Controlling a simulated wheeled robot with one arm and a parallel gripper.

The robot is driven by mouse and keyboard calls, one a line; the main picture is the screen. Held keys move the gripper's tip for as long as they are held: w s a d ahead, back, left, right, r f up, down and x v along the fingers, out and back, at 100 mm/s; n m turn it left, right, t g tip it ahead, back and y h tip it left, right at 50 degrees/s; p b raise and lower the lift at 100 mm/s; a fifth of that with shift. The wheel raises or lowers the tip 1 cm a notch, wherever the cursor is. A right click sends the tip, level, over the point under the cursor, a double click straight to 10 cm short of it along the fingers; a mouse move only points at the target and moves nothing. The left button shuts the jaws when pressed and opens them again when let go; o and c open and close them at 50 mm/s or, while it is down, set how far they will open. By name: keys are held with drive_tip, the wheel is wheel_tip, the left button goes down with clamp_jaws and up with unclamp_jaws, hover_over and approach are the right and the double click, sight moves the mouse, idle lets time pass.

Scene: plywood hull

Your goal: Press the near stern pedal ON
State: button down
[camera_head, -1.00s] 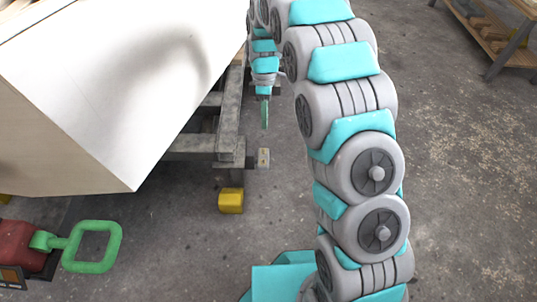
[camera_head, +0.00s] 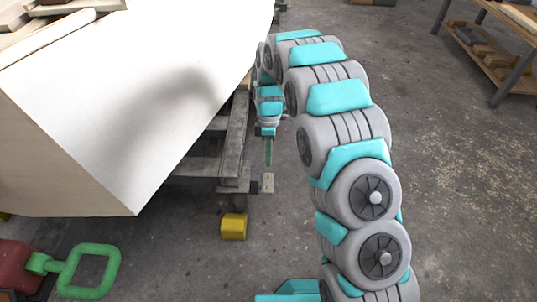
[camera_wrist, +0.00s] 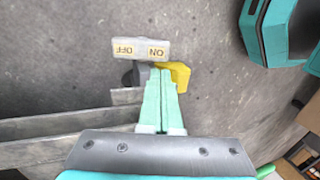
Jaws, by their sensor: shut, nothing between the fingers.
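The pedal (camera_head: 267,183) is a small grey rocker on the end of a dark beam beside the white hull's stern. In the wrist view the pedal (camera_wrist: 140,49) shows two yellow labels, upside down: OFF on the left half and ON on the right half. My gripper (camera_head: 268,160) is shut and empty, its thin green fingers pointing down just above the pedal in the head view. In the wrist view my gripper (camera_wrist: 160,73) has its fingertips just below the ON half; I cannot tell whether they touch. The head view is too small to read the labels.
The white hull (camera_head: 130,100) fills the left, with grey trestle beams (camera_head: 235,150) under it. A green handle (camera_head: 88,271) on a red body is at lower left. Concrete floor is open at right, with a wooden shelf (camera_head: 490,45) beyond.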

drive_tip(key=b, duration=0.1)
approach(268, 196)
wheel_tip(268, 196, down, 6)
drive_tip(key=shift+r, duration=0.2)
drive_tip(key=shift+s+a, duration=0.1)
idle(0.4)
drive_tip(key=shift+s+f+t, duration=0.1)
drive_tip(key=shift+s+t, duration=0.15)
drive_tip(key=shift+t, duration=0.45)
drive_tip(key=shift+s+f+t, duration=0.2)
drive_tip(key=shift+s+t, duration=0.35)
drive_tip(key=shift+t, duration=0.15)
drive_tip(key=shift+s+f+t, duration=0.25)
drive_tip(key=shift+s+t, duration=0.05)
drive_tip(key=shift+t, duration=0.6)
drive_tip(key=shift+s+f+p, duration=0.35)
drive_tip(key=shift+s+f, duration=0.1)
drive_tip(key=shift+f, duration=0.15)
drive_tip(key=shift+s+f, duration=0.15)
drive_tip(key=shift+f, duration=0.1)
